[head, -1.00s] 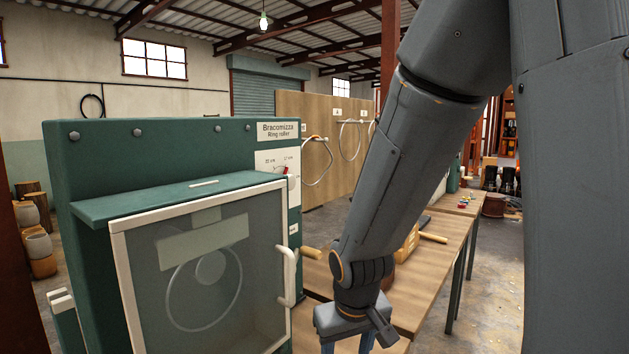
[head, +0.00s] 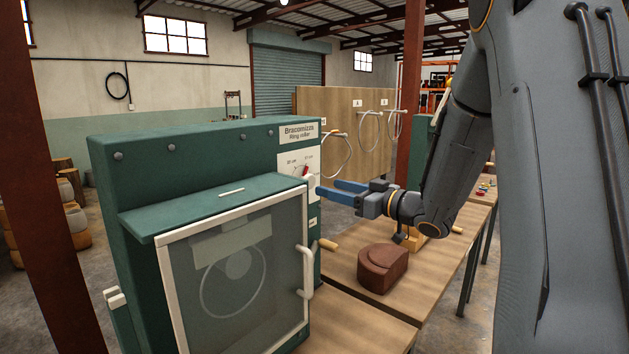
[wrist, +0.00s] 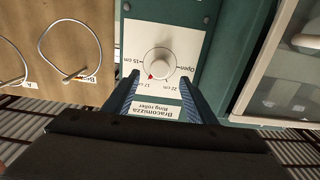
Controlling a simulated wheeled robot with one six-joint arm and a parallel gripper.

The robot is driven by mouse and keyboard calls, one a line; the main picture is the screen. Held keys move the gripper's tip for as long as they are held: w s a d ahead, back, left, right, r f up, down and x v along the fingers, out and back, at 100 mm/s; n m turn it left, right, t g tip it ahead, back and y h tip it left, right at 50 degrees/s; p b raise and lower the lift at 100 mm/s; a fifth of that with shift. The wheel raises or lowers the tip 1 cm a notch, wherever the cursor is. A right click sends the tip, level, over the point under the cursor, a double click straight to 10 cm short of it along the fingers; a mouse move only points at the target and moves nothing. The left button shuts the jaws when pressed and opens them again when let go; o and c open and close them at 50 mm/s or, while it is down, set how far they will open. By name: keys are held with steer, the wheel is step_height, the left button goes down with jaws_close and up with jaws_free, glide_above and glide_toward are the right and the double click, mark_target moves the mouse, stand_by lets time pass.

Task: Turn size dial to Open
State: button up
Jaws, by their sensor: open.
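The size dial (head: 311,181) is a white round knob with a red pointer on the green ring roller (head: 190,152). In the wrist view the dial (wrist: 159,62) sits on a white plate marked Open, 22 cm, 17 cm and 15 cm. Its red pointer is toward the 17 cm mark. My gripper (head: 328,188) is open, with blue fingers reaching toward the dial from the right. In the wrist view my gripper (wrist: 159,78) has a finger on either side of the dial plate, with a gap beside the knob. I cannot tell exactly how far the tips are from it.
The roller's clear framed door (head: 235,268) with a white handle (head: 304,270) is closed below the dial. A wooden bench (head: 360,318) holds a brown block-like object (head: 382,268). A wooden board (head: 345,130) with hanging rings stands behind.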

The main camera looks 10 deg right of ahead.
mark_target(312, 183)
steer(key=p+x, duration=0.2)
steer(key=x, duration=0.5)
steer(key=shift+w+a, duration=0.1)
steer(key=c, duration=1)
steer(key=shift+c, duration=0.2)
